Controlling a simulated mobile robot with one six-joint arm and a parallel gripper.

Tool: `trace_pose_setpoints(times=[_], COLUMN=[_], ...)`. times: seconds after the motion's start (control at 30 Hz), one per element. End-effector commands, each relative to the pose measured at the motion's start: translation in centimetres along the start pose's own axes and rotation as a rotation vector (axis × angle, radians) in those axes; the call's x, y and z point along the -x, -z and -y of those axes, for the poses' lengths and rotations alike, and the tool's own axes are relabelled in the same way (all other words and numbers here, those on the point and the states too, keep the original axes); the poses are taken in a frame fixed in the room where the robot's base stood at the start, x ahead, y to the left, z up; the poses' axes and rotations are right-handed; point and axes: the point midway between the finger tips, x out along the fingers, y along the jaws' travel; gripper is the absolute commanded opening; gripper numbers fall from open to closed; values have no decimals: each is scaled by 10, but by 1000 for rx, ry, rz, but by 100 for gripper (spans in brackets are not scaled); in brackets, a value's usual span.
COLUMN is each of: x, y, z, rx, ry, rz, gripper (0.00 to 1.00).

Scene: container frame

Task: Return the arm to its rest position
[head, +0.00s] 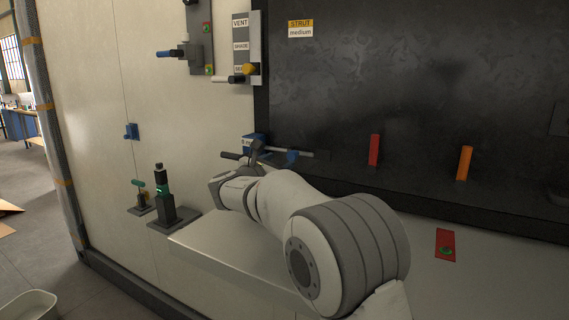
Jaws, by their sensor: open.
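My arm reaches in from the lower right of the head view, low over the pale ledge (225,250). My gripper (243,152) is at its far end, small and partly hidden behind my own wrist. Its dark fingers show apart, near a blue box (256,138) and a grey rod (303,153) with a blue clip or bracket (291,158) on it. I see nothing held between the fingers. Whether the gripper touches the rod or the box I cannot tell.
A black-and-teal post (160,190) and a smaller teal-handled fixture (140,192) stand left of my wrist. A red block (374,150) and an orange block (465,163) stand along the dark panel (400,80). Grey floor (35,240) is open at far left.

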Motion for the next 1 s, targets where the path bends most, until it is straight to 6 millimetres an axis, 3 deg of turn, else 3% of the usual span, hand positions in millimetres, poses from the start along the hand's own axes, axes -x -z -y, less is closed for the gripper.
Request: trace_pose_setpoints(times=[0.2,0.53,0.83,1.0], x=[16,16,16,16], y=[0,-4,-56,-74], z=[0,0,-10,-14], rx=[0,0,1,1], ry=[0,2,2,2], rz=[1,1,1,1], gripper=[51,51,51,51])
